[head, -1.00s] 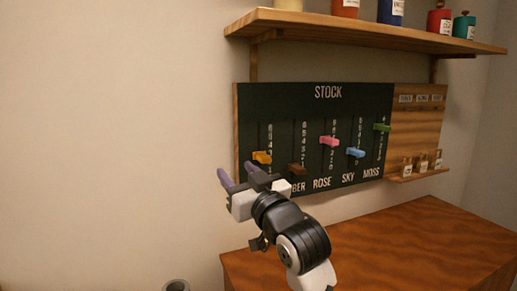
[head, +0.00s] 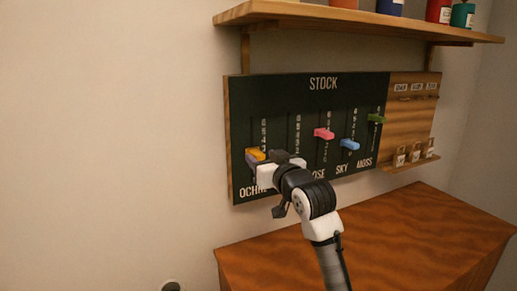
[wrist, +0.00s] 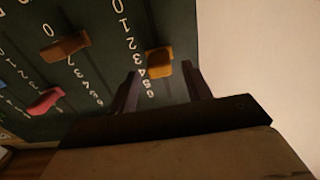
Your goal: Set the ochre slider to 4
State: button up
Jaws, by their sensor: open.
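The ochre slider (head: 255,154) is an orange-yellow knob on the leftmost track of the dark STOCK board (head: 310,100). In the wrist view the ochre slider (wrist: 159,63) sits between the two fingertips, beside a column of upside-down digits. The exact digit it stands at cannot be read surely. My gripper (head: 268,160) is at the board, over the lower part of the ochre track. In the wrist view my gripper (wrist: 161,72) is open, with a finger on each side of the knob. Whether either finger touches it cannot be told.
The brown slider (wrist: 66,46) is on the neighbouring track, hidden behind my gripper in the head view. Pink (head: 324,133), blue (head: 349,144) and green (head: 376,118) sliders stand farther right. A shelf (head: 360,20) with jars is above; a wooden cabinet top (head: 370,240) is below.

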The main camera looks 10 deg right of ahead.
aim_at(261, 157)
jog(key=shift+w+a+p, duration=0.15)
jog(key=shift+w+p, duration=0.05)
jog(key=shift+w, duration=0.55)
jog(key=shift+w+a+p, duration=0.15)
jog(key=shift+w, duration=0.6)
grip_shut()
